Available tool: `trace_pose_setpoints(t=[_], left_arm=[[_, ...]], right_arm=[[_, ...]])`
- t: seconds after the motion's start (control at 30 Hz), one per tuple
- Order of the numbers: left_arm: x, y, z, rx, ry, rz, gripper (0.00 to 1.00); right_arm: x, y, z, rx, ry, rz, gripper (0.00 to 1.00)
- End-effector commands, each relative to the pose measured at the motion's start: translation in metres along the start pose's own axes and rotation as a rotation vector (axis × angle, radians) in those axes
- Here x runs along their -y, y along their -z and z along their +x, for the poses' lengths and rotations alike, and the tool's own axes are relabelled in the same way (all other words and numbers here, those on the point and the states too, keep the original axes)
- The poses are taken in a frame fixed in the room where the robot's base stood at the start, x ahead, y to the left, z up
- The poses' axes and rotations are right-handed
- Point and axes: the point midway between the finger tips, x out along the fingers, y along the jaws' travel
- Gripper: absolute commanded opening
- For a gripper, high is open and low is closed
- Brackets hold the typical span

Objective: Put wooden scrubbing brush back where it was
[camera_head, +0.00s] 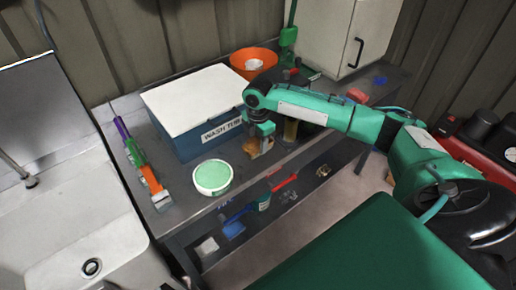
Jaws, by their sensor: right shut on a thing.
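My right gripper (263,142) reaches in from the right, over the front part of the bench beside the blue wash tub. It is shut on a small tan-brown thing that looks like the wooden scrubbing brush (253,150). The fingers hide part of the brush, and I cannot tell whether it touches the bench top. My left gripper is out of view.
The blue wash tub (196,140) with a white lid stands on the dark bench (188,212). A round green-topped white tub (212,177) is left of the gripper. An orange bowl (253,62) stands behind. Coloured-handled tools lie left; a sink (85,235) adjoins.

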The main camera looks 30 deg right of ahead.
Motion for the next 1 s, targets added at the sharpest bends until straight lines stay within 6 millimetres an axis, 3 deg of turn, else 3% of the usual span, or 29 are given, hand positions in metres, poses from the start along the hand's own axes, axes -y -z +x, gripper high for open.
trace_pose_setpoints(t=[0.37, 0.7, 0.73, 0.8, 1.0], left_arm=[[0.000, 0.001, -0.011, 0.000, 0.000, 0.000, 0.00], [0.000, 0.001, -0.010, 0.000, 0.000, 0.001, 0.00], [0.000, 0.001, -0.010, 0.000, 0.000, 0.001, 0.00], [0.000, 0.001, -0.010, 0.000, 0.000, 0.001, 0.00], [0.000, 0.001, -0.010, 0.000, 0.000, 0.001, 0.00]], right_arm=[[0.000, 0.000, 0.042, 0.001, 0.001, 0.001, 0.22], [0.000, 0.000, 0.047, 0.001, 0.000, 0.000, 0.22], [0.000, 0.000, 0.046, 0.001, 0.000, 0.000, 0.49], [0.000, 0.000, 0.046, 0.001, 0.000, 0.000, 0.63], [0.000, 0.000, 0.046, 0.001, 0.000, 0.000, 0.65]])
